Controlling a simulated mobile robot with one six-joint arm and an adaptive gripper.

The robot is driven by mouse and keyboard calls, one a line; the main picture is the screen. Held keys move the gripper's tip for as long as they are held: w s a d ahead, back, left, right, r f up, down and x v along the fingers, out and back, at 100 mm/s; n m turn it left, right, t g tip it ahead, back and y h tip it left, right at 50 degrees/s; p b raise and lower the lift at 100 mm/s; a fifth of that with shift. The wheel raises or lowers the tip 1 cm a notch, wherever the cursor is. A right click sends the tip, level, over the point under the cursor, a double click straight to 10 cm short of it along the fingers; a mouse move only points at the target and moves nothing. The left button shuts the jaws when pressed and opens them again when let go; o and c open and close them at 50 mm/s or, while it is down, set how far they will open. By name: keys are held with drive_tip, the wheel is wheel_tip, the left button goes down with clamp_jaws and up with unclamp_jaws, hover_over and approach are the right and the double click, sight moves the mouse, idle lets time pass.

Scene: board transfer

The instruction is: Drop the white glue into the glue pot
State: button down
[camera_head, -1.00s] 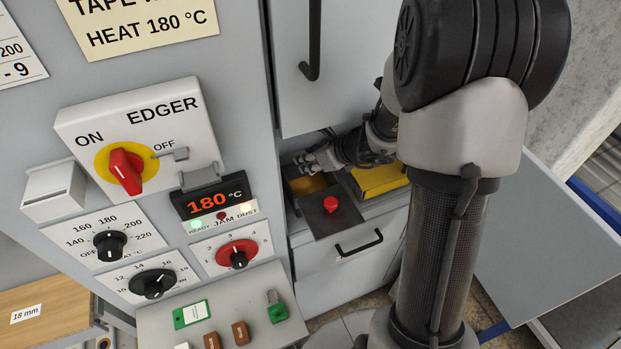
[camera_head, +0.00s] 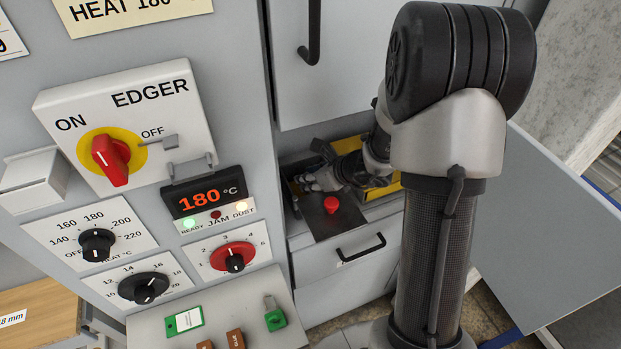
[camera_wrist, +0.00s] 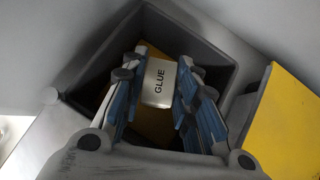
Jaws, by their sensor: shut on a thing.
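The white glue (camera_wrist: 158,83), a small block marked GLUE, shows in the wrist view between the blue-padded fingers of my gripper (camera_wrist: 159,70). My gripper is shut on it. Below and around them is the glue pot (camera_wrist: 205,45), a dark square box with an orange-yellow patch inside. The glue lies within the pot's outline in this view; I cannot tell how far it is from the bottom. In the head view my gripper (camera_head: 318,181) is over the pot opening and hides most of it, and the glue cannot be made out.
A red button (camera_head: 331,204) on a dark plate stands just in front of the pot. A yellow panel (camera_wrist: 290,112) lies to the right of the pot. The edger panel with its red switch (camera_head: 111,160) and lit 180 °C display (camera_head: 208,196) is at left.

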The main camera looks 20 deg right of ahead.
drive_tip(key=shift+f+b, duration=0.45)
drive_tip(key=shift+f, duration=0.05)
drive_tip(key=c, duration=1.7)
unclamp_jaws()
drive_tip(key=shift+s, duration=0.1)
drive_tip(key=shift+o, duration=0.8)
drive_tip(key=shift+f, duration=0.15)
drive_tip(key=shift+s, duration=0.1)
drive_tip(key=shift+r+p, duration=0.55)
drive_tip(key=shift+p, duration=0.25)
drive_tip(key=p+v, duration=0.1)
drive_tip(key=v, duration=0.3)
drive_tip(key=p+v, duration=0.2)
drive_tip(key=v, duration=0.2)
drive_tip(key=p+v, duration=0.1)
drive_tip(key=v, duration=0.3)
drive_tip(key=shift+w+r+p, duration=0.2)
drive_tip(key=shift+r+p, duration=0.1)
drive_tip(key=shift+r, duration=0.05)
